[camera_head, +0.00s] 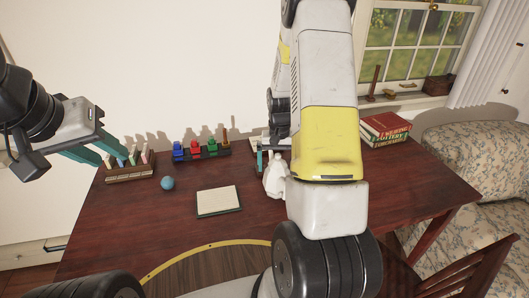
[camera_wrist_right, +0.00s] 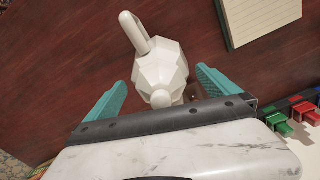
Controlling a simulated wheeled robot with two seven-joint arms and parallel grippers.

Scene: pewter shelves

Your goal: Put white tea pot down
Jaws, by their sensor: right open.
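The white tea pot (camera_head: 274,180) stands on the dark red-brown table, right of the notepad; my right arm partly covers it in the head view. In the right wrist view the tea pot (camera_wrist_right: 160,70) is faceted, with its handle pointing up the picture. My right gripper (camera_wrist_right: 160,80) is open, with one teal finger on either side of the pot and a visible gap on each side. In the head view only part of that gripper (camera_head: 261,161) shows beside the pot. My left gripper (camera_head: 112,157) is open and empty, over the table's left end.
A notepad (camera_head: 218,201) lies mid-table, with a blue ball (camera_head: 167,183) to its left. A rack of coloured blocks (camera_head: 203,152) and a wooden holder (camera_head: 130,172) stand along the back. Books (camera_head: 385,129) lie at the back right. The front right of the table is clear.

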